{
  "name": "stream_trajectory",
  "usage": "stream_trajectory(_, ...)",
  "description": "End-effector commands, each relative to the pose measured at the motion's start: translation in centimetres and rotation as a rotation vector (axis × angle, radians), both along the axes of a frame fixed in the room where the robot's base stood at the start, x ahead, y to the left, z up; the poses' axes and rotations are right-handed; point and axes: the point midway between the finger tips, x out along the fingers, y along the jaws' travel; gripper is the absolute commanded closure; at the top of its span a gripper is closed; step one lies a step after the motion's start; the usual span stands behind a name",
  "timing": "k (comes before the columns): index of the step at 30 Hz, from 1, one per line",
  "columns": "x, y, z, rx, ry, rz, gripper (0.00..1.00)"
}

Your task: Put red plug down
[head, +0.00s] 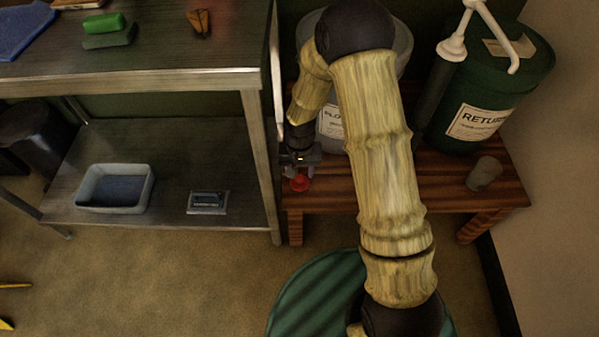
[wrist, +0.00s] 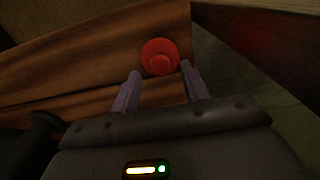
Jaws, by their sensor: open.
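The red plug (head: 300,183) sits on the left end of the wooden bench (head: 440,190), close to its front edge. In the wrist view the red plug (wrist: 159,57) is a round red disc with a raised centre, lying on the wood just beyond and between the fingertips. My gripper (head: 299,168) is at the left end of the bench, right by the plug. In the wrist view the fingers of my gripper (wrist: 161,77) are apart, with a gap between each finger and the plug's middle. Whether a fingertip touches the plug's rim is unclear.
A pale bucket (head: 333,125) stands behind my arm and is partly hidden by it. A green bucket labelled RETURN (head: 490,85) with a white pump stands at the right. A grey cup-like object (head: 484,173) is on the bench. A metal shelf table (head: 130,75) stands close at left.

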Motion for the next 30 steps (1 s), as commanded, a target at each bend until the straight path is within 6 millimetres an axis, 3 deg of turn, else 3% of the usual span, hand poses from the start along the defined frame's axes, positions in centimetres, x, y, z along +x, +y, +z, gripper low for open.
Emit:
stream_trajectory(1, 0.1, 0.0, 1.5, 0.001, -0.003, -0.001, 0.55)
stream_trajectory(6, 0.1, 0.1, 5.0, 0.002, -0.003, 0.000, 0.55)
stream_trajectory(13, 0.0, 0.1, 8.6, 0.002, -0.002, 0.000, 0.55)
stream_trajectory(30, 0.0, 0.0, 9.3, 0.000, 0.001, 0.001, 0.55)
